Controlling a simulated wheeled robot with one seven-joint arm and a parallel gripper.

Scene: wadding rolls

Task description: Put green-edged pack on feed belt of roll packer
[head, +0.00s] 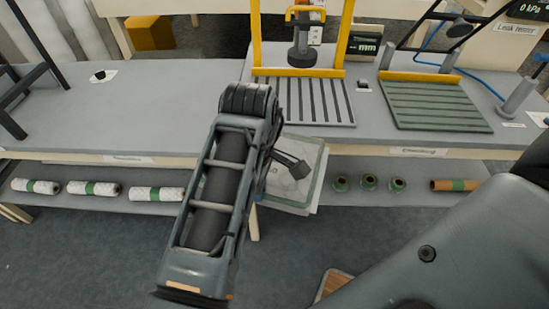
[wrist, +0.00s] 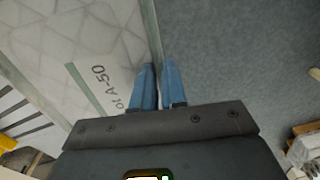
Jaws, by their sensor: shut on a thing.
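The flat, pale pack with green edges (head: 303,188) hangs in front of the bench's front edge, partly behind my arm. In the wrist view the pack (wrist: 85,35) shows a quilted surface, a printed label ending in "A-50" and a green stripe. My gripper (wrist: 158,68) has its two blue fingers shut on the pack's edge. In the head view my gripper (head: 292,165) is over the pack, its fingers hard to make out. On the bench are a grey slatted bed (head: 325,105) under a yellow frame and a green slatted bed (head: 435,106); I cannot tell which is the feed belt.
The grey bench top (head: 150,110) is mostly clear at left. A grey post (head: 518,97) stands right of the green bed. White rolls (head: 92,188) and small green rolls (head: 369,182) lie on the lower shelf.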

